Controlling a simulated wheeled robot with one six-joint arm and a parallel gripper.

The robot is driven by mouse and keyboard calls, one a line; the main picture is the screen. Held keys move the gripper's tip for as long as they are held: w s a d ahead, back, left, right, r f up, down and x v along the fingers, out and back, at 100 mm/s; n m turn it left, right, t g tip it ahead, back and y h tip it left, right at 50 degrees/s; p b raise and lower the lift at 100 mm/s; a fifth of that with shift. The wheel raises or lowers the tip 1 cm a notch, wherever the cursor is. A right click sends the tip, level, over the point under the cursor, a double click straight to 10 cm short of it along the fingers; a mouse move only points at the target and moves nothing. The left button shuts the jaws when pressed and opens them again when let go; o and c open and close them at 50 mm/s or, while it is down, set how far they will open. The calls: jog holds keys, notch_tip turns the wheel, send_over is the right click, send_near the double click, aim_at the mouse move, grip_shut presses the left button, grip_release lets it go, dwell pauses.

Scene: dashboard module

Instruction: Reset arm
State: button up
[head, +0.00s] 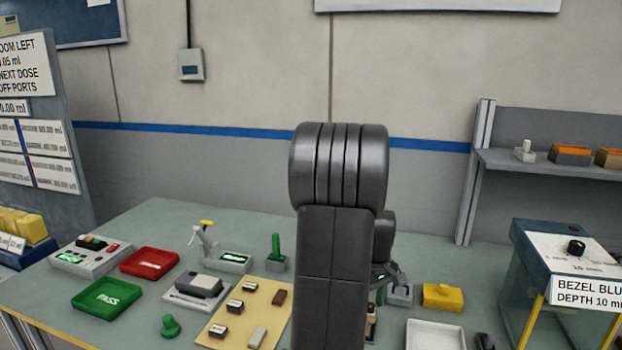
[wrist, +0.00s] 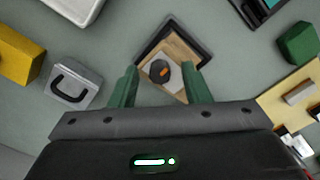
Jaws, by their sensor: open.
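My gripper (wrist: 159,67) shows in the wrist view with two green fingers apart. The gap between them is empty at the tips. Beyond and below the fingers lies a dark square frame (wrist: 147,48) with a tan inside. In the head view my arm stands upright in the middle and hides most of the gripper and the frame.
Near the gripper are a yellow block (wrist: 18,55), a grey block with a black handle (wrist: 73,85), a white tray (head: 435,335) and a green block (wrist: 300,43). Left on the bench are a tan mat (head: 235,330), a green tray (head: 107,298) and a red tray (head: 150,263).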

jog(key=shift+r, duration=0.1)
notch_tip(320, 180, up, 14)
notch_tip(320, 180, down, 14)
jog(key=shift+r, duration=0.15)
jog(key=shift+f, duration=0.3)
jog(key=n, duration=0.9)
jog(key=n+b, duration=0.1)
jog(key=n, duration=0.2)
jog(key=shift+n, duration=0.4)
jog(key=n, duration=0.4)
dwell(0.4)
